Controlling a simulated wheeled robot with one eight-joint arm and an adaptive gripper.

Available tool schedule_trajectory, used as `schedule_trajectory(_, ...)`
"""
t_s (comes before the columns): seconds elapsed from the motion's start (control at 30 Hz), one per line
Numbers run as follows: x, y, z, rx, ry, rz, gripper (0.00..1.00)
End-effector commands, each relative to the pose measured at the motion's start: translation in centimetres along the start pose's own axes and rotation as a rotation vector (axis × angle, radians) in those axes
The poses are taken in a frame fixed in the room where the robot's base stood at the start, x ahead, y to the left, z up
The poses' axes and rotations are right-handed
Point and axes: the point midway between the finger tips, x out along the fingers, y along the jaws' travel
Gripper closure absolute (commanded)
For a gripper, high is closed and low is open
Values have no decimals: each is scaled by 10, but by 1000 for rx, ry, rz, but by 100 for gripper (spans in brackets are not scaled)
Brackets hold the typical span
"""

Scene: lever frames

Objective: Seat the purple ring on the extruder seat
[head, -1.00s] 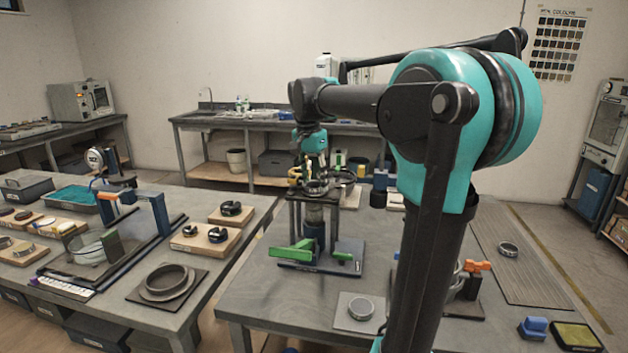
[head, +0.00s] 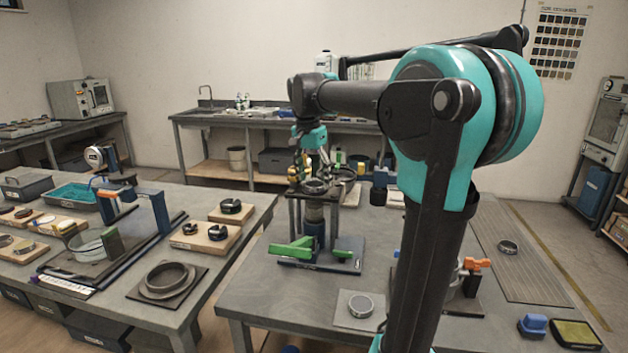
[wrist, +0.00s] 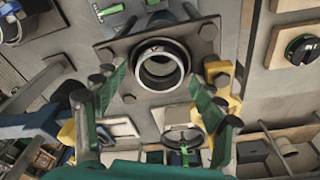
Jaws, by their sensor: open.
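A dark round ring (wrist: 180,48) lies around a pale metal collar (wrist: 146,72) on a square plate (wrist: 209,40) in the wrist view. No purple shows clearly, and whether the ring is fully down is hard to tell. My gripper (wrist: 158,75) is open, with one green finger on each side of the ring and apart from it. In the head view my gripper (head: 314,163) is just above the plate-topped stand, where the dark ring (head: 315,187) shows.
A green clamp part (head: 297,249) lies on the stand's base. A grey ring on a plate (head: 360,306) sits near the bench front. A large ring (head: 170,275) is on the left bench.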

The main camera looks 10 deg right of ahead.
Motion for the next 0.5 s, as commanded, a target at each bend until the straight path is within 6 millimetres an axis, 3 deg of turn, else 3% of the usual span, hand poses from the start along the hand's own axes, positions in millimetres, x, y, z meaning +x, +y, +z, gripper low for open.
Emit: schedule_trajectory(0.5,-94,0,0,-1,0,0,29)
